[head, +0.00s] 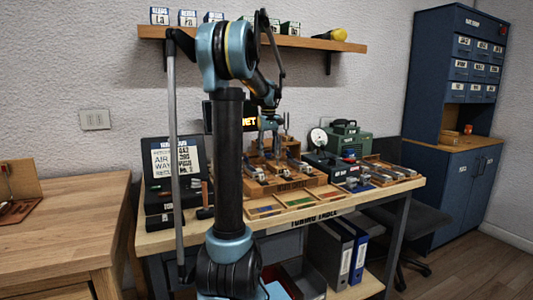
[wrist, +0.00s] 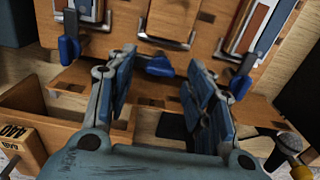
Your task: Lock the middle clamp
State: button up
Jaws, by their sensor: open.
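The middle clamp's blue handle (wrist: 157,65) shows in the wrist view beyond and between my fingertips, in front of a metal U-shaped bar. My gripper (wrist: 158,82) is open, with its two blue-padded fingers apart and nothing between them. The handle lies close to the fingertips; I cannot tell whether they touch. A left blue handle (wrist: 68,49) and a right blue handle (wrist: 240,86) stand on either side. In the head view my gripper (head: 270,124) hangs over the wooden clamp fixture (head: 292,184) on the table. The middle clamp is too small there to judge its position.
The table (head: 160,240) also holds a black case (head: 160,190) at left, a dark device (head: 328,166), a green machine (head: 346,140) and a parts tray (head: 395,175) at right. Coloured trays (head: 298,200) lie before the fixture. A shelf (head: 330,45) hangs above.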

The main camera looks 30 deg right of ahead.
jog(key=shift+f, duration=0.35)
jog(key=shift+c, duration=0.5)
jog(key=c, duration=1)
jog(key=shift+o, duration=0.2)
